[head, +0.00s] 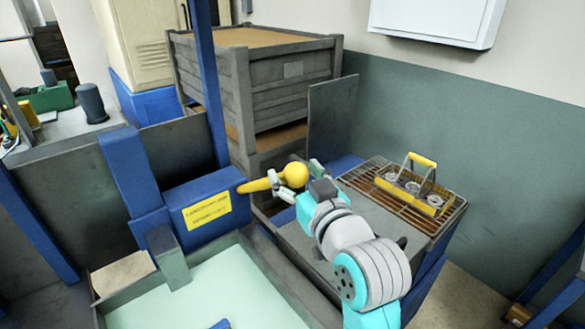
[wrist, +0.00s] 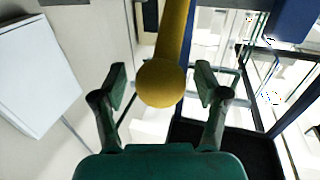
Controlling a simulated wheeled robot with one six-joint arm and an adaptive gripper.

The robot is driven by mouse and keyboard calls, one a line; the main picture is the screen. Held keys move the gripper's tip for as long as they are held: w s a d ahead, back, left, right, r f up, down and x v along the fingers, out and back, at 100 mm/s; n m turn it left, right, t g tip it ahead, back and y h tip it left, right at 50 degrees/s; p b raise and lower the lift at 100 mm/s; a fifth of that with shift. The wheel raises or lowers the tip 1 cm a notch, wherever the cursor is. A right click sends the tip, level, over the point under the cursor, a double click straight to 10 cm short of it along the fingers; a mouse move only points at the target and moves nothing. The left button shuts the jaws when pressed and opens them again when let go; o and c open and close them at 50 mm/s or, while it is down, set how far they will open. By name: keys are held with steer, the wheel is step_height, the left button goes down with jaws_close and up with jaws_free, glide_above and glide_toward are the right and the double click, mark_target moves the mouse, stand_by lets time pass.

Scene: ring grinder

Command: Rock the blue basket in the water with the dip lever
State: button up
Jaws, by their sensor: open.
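The dip lever (head: 258,184) is a yellow arm with a round knob, sticking out to the right from a blue box (head: 205,208) with a yellow label. My gripper (head: 293,175) is open at the knob, with one finger on each side of it. In the wrist view the lever (wrist: 174,35) comes down from the top and its knob (wrist: 160,84) sits between my spread fingertips (wrist: 160,80), with gaps on both sides. The water (head: 205,295) fills a grey tank at the bottom. A small blue piece (head: 221,324) shows at the bottom edge; I cannot tell whether it is the blue basket.
A yellow-handled basket (head: 412,190) with metal cups stands on a wire rack (head: 447,213) at the right. A blue post (head: 208,85) rises behind the lever box. Wooden crates (head: 293,90) are stacked behind. My arm reaches over a grey surface right of the tank.

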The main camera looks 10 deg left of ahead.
steer(key=shift+c, duration=0.2)
jaws_close()
steer(key=s+d+f+t, duration=0.1)
steer(key=s+d+f, duration=0.2)
steer(key=f, duration=0.7)
steer(key=shift+s+d+f+y, duration=0.2)
steer(key=shift+d+f+y, duration=0.1)
steer(key=shift+d, duration=0.25)
steer(key=shift+o, duration=0.2)
jaws_free()
steer(key=shift+r, duration=0.1)
steer(key=shift+d, duration=0.1)
steer(key=v, duration=1.2)
